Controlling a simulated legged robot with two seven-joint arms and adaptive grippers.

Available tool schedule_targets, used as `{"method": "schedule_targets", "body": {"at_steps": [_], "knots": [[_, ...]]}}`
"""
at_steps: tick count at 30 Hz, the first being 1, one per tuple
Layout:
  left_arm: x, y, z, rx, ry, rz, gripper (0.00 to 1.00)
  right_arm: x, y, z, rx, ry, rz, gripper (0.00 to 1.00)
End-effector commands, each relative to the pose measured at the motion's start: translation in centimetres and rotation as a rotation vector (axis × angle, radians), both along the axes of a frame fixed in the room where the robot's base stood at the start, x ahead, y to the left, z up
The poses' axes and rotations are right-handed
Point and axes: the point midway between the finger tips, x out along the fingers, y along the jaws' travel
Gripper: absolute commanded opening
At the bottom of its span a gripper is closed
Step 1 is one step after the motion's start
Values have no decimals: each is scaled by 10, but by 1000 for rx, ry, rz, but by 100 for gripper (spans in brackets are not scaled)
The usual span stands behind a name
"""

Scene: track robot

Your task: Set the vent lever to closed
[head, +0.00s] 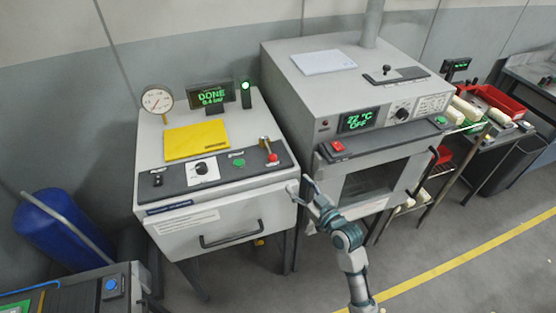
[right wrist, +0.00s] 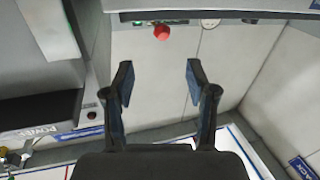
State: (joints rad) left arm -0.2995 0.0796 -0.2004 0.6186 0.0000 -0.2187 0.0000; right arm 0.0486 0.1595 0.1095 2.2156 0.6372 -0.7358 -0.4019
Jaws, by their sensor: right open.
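Two levers show in the head view, and no readable label says which is the vent lever. One is a small black-knobbed lever (head: 386,70) on a dark plate on top of the oven (head: 300,85). The other is a red-knobbed lever (head: 271,155) at the right of the left machine's control strip. My right gripper (head: 300,188) is open and empty near that machine's front right corner, below the red knob. In the right wrist view its spread fingers (right wrist: 158,85) have a red round knob (right wrist: 161,33) beyond them, apart from them. My left gripper is not in view.
The left machine has a yellow folder (head: 196,141), a gauge (head: 156,99) and a drawer handle (head: 232,240). The oven has a display (head: 358,121) and a red switch (head: 337,146). A blue cylinder (head: 62,225) stands left. Floor is free at the lower right.

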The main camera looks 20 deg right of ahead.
Motion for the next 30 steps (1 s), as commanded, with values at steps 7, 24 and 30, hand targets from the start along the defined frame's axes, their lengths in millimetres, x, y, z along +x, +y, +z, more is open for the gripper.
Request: {"method": "schedule_targets", "body": {"at_steps": [7,24,30], "knots": [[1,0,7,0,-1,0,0,59,19,2,3,1,1,57],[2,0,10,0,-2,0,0,126,40,0,-2,2,0,57],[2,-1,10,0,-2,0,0,126,40,0,-2,2,0,57]]}}
